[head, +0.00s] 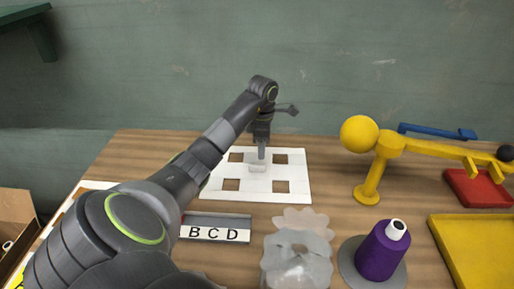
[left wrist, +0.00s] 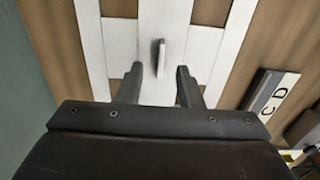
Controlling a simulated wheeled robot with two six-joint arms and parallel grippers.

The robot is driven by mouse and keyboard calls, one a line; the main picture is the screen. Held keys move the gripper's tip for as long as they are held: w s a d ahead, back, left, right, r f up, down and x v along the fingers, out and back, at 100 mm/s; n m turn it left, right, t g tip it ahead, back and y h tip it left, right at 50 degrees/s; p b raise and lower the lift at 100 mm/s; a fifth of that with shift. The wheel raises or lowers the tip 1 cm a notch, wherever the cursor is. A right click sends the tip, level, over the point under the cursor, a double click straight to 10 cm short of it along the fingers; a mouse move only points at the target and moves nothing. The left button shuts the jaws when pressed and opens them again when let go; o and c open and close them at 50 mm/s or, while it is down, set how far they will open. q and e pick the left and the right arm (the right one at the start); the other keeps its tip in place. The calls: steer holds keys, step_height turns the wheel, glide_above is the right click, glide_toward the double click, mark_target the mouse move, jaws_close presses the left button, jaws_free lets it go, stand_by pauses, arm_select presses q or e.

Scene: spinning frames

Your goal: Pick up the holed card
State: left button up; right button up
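The holed card (head: 295,171) is a flat white sheet with square openings, lying on the wooden table. A small pale upright tab (head: 257,168) stands at its middle. My left gripper (head: 262,150) is above the card, pointing down at the tab. In the left wrist view my left gripper (left wrist: 157,76) is open, its two fingers apart. The tab (left wrist: 160,57) shows between and slightly beyond the fingertips, with a gap on each side. The card (left wrist: 165,20) fills the background there. My right gripper is not in view.
A grey holder lettered B C D (head: 215,233) lies in front of the card. Translucent scalloped pieces (head: 300,245), a purple spool (head: 381,252), a yellow stand with a ball (head: 372,180), a red tray (head: 475,188) and a yellow tray (head: 475,245) stand to the right.

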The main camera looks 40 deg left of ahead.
mark_target(259, 161)
arm_select(q)
steer(key=shift+s+a+f+b, duration=0.1)
steer(key=shift+s+f+b, duration=0.05)
steer(key=shift+f+b, duration=0.9)
steer(key=shift+s+a+f+b, duration=0.1)
steer(key=shift+s+f+b, duration=0.05)
steer(key=shift+f+b, duration=0.85)
step_height(259, 161, down, 2)
steer(key=shift+f+p, duration=0.1)
steer(key=shift+p, duration=0.3)
steer(key=shift+c, duration=0.3)
jaws_close()
